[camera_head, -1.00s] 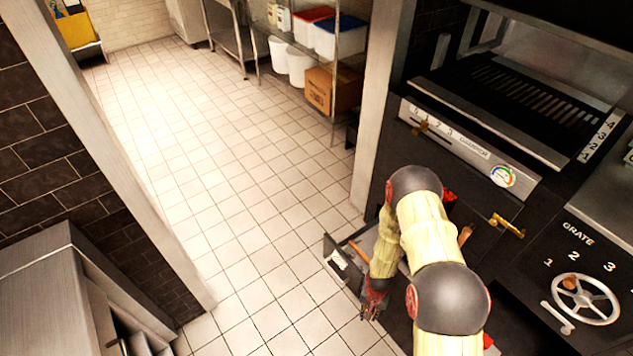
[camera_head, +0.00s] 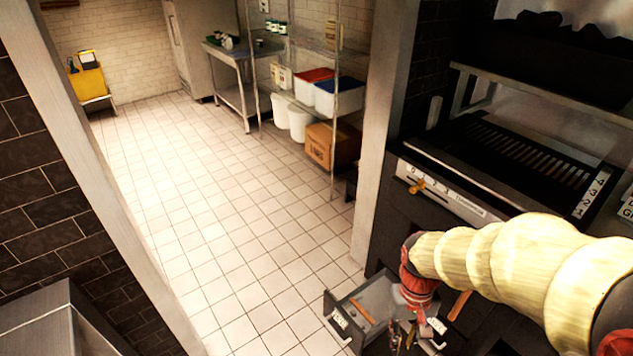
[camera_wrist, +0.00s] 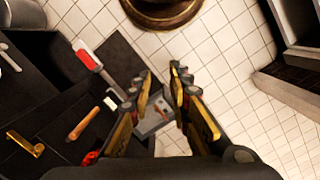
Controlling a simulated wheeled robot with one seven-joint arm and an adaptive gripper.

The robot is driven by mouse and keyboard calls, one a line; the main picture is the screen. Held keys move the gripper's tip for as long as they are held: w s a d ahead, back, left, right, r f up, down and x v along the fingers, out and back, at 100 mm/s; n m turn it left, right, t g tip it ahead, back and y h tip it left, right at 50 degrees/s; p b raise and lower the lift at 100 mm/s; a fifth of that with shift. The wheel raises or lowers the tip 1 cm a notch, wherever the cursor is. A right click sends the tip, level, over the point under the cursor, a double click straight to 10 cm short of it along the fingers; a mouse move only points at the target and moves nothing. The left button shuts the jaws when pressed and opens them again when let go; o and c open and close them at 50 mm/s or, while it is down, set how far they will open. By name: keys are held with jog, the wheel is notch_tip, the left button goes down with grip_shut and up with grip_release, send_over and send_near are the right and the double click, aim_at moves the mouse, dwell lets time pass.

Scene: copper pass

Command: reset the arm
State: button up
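My arm comes in from the lower right of the head view, in pale ribbed sleeves. My gripper (camera_head: 404,338) hangs at its end, low in front of the range, over or beside an open drawer (camera_head: 341,327); I cannot tell how far above it. In the wrist view my gripper (camera_wrist: 163,78) shows two black and yellow fingers with a gap between their tips. The fingers are open and nothing is held between them. Part of the drawer is hidden behind the arm and gripper.
The range with its grill (camera_head: 525,150) stands close on the right. A brick wall (camera_head: 45,190) and a steel unit (camera_head: 50,325) are on the left. The tiled floor (camera_head: 230,200) between is clear. Wire shelves (camera_head: 335,60) with bins and a cardboard box (camera_head: 330,145) stand behind.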

jog(key=s+r+t+p, duration=0.1)
jog(key=s+r+t, duration=0.2)
jog(key=r, duration=0.8)
jog(key=s+r+t+p, duration=0.1)
jog(key=s+r+t, duration=0.2)
jog(key=r, duration=0.8)
jog(key=shift+a+r+t+p, duration=0.3)
jog(key=shift+r+t, duration=0.05)
jog(key=shift+t, duration=0.15)
